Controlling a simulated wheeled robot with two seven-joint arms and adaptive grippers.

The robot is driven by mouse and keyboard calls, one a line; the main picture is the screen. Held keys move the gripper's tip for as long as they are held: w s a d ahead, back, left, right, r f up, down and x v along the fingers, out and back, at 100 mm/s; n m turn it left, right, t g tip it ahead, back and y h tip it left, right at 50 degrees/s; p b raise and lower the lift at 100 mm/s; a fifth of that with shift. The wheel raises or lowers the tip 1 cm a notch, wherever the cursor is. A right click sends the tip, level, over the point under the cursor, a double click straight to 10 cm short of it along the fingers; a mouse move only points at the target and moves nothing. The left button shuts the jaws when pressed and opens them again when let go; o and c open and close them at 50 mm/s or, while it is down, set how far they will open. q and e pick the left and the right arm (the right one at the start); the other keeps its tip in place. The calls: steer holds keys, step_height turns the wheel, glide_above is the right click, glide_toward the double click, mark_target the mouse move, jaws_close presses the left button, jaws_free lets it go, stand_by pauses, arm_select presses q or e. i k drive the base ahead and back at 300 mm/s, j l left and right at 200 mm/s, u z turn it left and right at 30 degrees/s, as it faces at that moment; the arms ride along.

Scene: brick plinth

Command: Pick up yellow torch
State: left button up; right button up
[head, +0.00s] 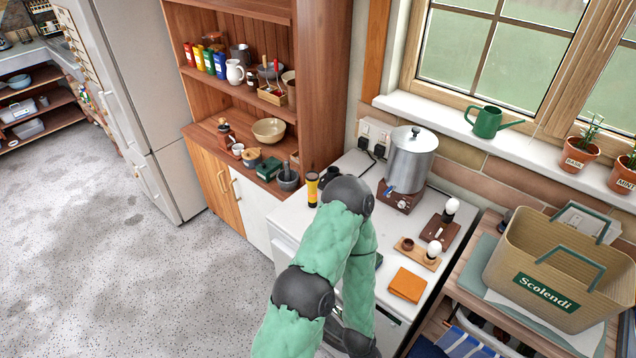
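The yellow torch (312,190), with a black top, stands upright on the white counter (287,226) near its left end. One of my arms, in a green sleeve with dark grey joints, bends over the counter just right of the torch. The arm folds back down toward the bottom edge, and no gripper fingers show. The torch looks apart from the arm. My other arm is out of view.
A dark mug (329,174) stands close behind the torch. A wooden shelf unit (316,90) rises behind left. The floor (130,270) at left is clear.

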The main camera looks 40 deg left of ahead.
mark_target(312, 177)
steer(key=u, duration=1.6)
steer(key=i+j, duration=0.15)
steer(key=j+u, duration=0.05)
steer(key=j, duration=0.05)
